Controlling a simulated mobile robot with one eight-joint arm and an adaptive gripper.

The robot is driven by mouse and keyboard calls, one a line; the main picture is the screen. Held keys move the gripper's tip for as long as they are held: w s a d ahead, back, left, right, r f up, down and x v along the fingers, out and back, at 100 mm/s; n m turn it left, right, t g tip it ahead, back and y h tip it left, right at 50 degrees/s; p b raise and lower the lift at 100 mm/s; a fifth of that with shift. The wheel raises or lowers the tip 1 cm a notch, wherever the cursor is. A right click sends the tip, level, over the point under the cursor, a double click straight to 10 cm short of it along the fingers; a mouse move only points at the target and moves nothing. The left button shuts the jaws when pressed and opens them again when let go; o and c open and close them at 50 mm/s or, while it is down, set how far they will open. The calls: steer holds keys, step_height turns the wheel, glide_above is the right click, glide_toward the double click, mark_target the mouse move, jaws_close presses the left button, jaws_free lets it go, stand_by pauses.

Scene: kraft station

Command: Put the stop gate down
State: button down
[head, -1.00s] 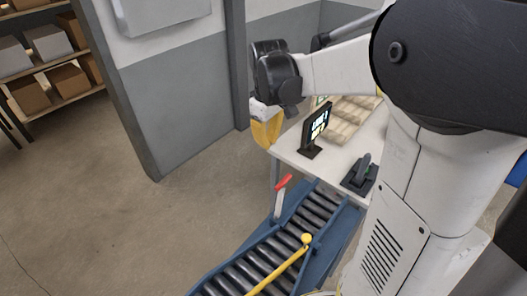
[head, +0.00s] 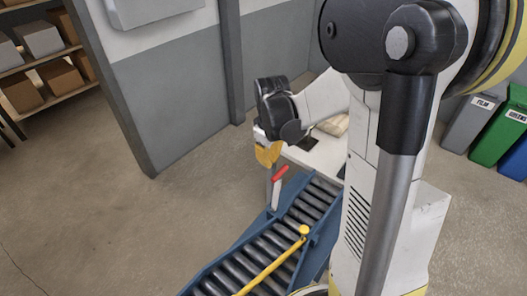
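A yellow bar with a round yellow knob (head: 304,230), which looks like the stop gate, runs slantwise over the roller conveyor (head: 325,193). Its lower end leaves the bottom of the picture, and I cannot tell whether it rests on the rollers or stands above them. A grey lever with a red handle (head: 280,173) stands upright at the conveyor's left rail. My gripper (head: 267,155) hangs above and left of the red handle, apart from it in the picture. Its yellow end shows, but its finger opening does not.
A white table (head: 325,154) stands behind the conveyor's far end, partly hidden by my arm. Grey and green bins (head: 498,125) stand at the right. Shelves with boxes (head: 42,38) are at the far left. The floor left of the conveyor is clear.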

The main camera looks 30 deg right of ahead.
steer(key=shift+s+d+f, duration=0.2)
steer(key=shift+s, duration=0.4)
steer(key=shift+s, duration=0.15)
